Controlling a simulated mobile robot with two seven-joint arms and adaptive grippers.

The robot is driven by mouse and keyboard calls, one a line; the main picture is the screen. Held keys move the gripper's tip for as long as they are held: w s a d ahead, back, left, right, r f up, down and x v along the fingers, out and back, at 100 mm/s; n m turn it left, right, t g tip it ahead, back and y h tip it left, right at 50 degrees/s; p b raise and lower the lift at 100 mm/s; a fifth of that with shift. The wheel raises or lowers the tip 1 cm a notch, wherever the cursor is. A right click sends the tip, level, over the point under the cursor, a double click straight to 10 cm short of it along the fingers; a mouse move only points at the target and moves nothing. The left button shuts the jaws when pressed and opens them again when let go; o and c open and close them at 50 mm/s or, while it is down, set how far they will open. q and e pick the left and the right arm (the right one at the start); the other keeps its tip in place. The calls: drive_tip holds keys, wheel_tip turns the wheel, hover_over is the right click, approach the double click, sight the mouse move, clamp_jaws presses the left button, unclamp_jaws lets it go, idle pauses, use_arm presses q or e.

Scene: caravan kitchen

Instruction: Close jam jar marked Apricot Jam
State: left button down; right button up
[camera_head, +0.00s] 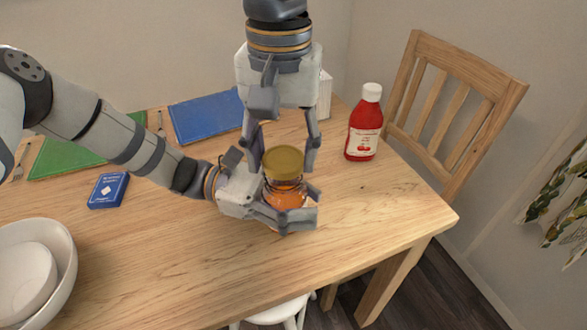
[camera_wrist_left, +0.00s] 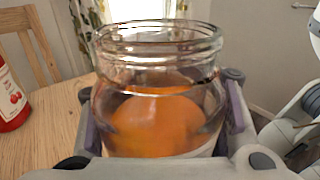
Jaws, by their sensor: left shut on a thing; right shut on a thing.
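The glass jam jar (camera_head: 287,196), with orange jam in it, stands upright above the table's right part. In the left wrist view the jar (camera_wrist_left: 158,110) has a bare, open threaded rim. A little pale label shows low on it, but no writing is readable. My left gripper (camera_head: 290,215) is shut around the jar's body from the left. A gold lid (camera_head: 284,162) is over the jar's mouth in the head view, between the fingers of my right gripper (camera_head: 282,160), which is shut on it from above. The lid does not show in the left wrist view.
A red bottle with a white cap (camera_head: 365,125) stands right of the grippers. A blue board (camera_head: 205,115), a green board (camera_head: 75,157), a small blue box (camera_head: 108,190) and white bowls (camera_head: 62,242) are on the left. A wooden chair (camera_head: 450,100) stands at the right.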

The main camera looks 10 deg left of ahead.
sight(285, 199)
drive_tip(key=shift+f, duration=0.9)
drive_tip(key=shift+f, duration=0.55)
